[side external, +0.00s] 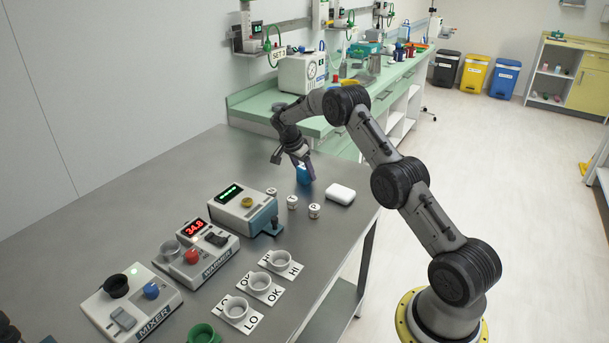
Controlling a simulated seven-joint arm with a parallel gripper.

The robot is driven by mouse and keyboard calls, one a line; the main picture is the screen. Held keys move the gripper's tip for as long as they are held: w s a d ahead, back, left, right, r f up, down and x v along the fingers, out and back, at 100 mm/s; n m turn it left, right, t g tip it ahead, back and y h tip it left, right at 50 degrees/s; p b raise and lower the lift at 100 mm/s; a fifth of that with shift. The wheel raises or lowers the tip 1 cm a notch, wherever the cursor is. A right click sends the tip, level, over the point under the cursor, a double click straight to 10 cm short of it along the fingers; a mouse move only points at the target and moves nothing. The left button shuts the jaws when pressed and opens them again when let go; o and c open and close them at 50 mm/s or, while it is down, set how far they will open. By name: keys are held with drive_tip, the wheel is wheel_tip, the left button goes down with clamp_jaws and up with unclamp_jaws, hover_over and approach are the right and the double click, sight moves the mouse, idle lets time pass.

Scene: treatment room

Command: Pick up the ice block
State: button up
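A small blue block (302,176) stands upright on the grey table near its far end. It may be the ice block; no label on it can be read. A white rounded block (341,194) lies flat to its right, near the table's right edge. My gripper (291,161) is above the table, its fingers spread apart. One finger is at the left, and the other overlaps the top of the blue block in the picture. I cannot tell whether that finger touches it. Nothing is seen held between the fingers.
Several small white labelled jars (292,202) stand just in front of the blue block. A device with a green display (243,211), a device with a red display (196,247) and a mixer (132,302) line the left. Cups on cards (258,284) stand in front. The table's far left is clear.

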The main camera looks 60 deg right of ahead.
drive_tip(key=c, duration=1)
drive_tip(key=shift+r, duration=0.1)
